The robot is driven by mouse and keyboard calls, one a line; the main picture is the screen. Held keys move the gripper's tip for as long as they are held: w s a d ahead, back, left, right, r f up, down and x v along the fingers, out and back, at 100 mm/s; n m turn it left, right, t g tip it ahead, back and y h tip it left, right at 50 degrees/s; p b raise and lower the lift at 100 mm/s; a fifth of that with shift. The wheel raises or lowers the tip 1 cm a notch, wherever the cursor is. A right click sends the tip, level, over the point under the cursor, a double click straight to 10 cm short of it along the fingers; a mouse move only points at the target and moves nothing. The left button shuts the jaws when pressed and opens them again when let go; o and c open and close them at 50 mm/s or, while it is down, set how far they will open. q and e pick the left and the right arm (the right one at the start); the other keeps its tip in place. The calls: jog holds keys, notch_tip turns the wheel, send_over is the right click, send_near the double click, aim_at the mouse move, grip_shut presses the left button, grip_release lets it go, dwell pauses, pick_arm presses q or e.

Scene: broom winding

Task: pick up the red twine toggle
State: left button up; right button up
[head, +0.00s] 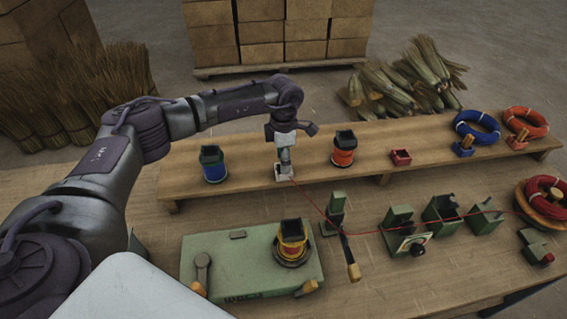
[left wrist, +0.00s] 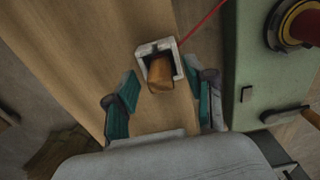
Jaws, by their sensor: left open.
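The red twine toggle, a short wooden peg (left wrist: 160,73), stands in a small white square holder (left wrist: 178,62) in the left wrist view. The holder also shows in the head view (head: 283,177), on the raised wooden shelf; my gripper mostly hides the toggle there. Red twine (head: 312,203) runs from the holder to the right. My left gripper (head: 285,155) points down just above the holder. In the left wrist view its teal fingers (left wrist: 165,96) are apart, one on each side and a little short of the toggle, with nothing between them. My right gripper is not in view.
On the shelf (head: 450,144), a blue-banded spool (head: 212,165) stands left and an orange one (head: 344,150) right of the holder. A green winding machine (head: 235,270) stands in front. Green guides (head: 398,217) and a red twine coil (head: 544,190) are at right.

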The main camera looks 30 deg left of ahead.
pick_arm(q)
jog(key=c, duration=1)
jog(key=shift+r, duration=0.15)
jog(key=shift+r, duration=0.25)
jog(key=shift+w+d+r+b, duration=1)
jog(key=shift+d+r+b, duration=1.3)
jog(key=shift+d+r, duration=3.6)
jog(key=s+b, duration=0.1)
jog(key=s, duration=0.5)
jog(key=s+d+b, duration=0.1)
jog(key=s+b, duration=0.1)
jog(key=s, duration=0.5)
jog(key=s+b, duration=0.2)
jog(key=s, duration=0.5)
jog(key=shift+d, duration=0.15)
